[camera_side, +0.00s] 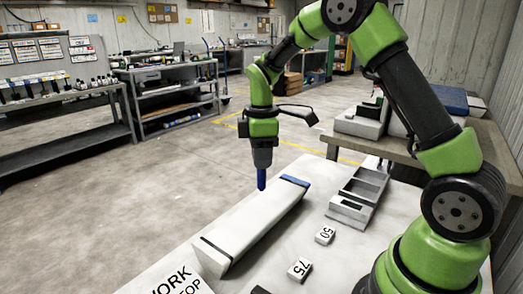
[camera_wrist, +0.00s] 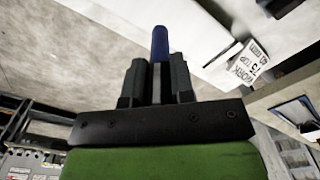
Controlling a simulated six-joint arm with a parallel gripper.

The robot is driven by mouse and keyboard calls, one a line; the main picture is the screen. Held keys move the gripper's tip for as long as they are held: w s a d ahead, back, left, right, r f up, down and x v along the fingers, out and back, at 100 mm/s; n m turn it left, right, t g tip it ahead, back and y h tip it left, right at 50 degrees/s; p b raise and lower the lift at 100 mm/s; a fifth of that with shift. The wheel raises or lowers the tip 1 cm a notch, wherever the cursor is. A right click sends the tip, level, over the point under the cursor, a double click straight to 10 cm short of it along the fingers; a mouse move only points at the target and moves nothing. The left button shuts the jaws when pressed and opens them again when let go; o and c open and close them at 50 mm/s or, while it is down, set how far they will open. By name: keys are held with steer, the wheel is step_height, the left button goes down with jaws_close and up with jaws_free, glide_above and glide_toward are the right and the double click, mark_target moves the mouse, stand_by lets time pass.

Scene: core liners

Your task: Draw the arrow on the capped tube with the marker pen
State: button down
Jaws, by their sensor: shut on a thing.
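The capped tube (camera_side: 247,225) is a long white piece lying slantwise on the bench. It has a blue band or cap (camera_side: 295,181) at its far end and a dark band near its close end. Its white top shows no mark that I can make out. My gripper (camera_side: 262,160) points down and is shut on the blue marker pen (camera_side: 262,181). The pen is upright, its lower end close to the tube's left edge in the side view; I cannot tell if they touch. In the wrist view, the pen (camera_wrist: 160,43) sticks out between the jaws (camera_wrist: 158,82).
A grey compartment tray (camera_side: 360,198) lies right of the tube. Two white blocks, marked 50 (camera_side: 325,235) and 75 (camera_side: 300,269), lie in front of it. Lettering marks the near left of the white bench (camera_side: 283,240). A second table (camera_side: 400,150) stands behind on the right.

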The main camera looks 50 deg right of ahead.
mark_target(261, 188)
steer(key=shift+f, duration=2.75)
steer(key=shift+d, duration=6.1)
step_height(261, 188, up, 8)
steer(key=shift+a+r, duration=0.1)
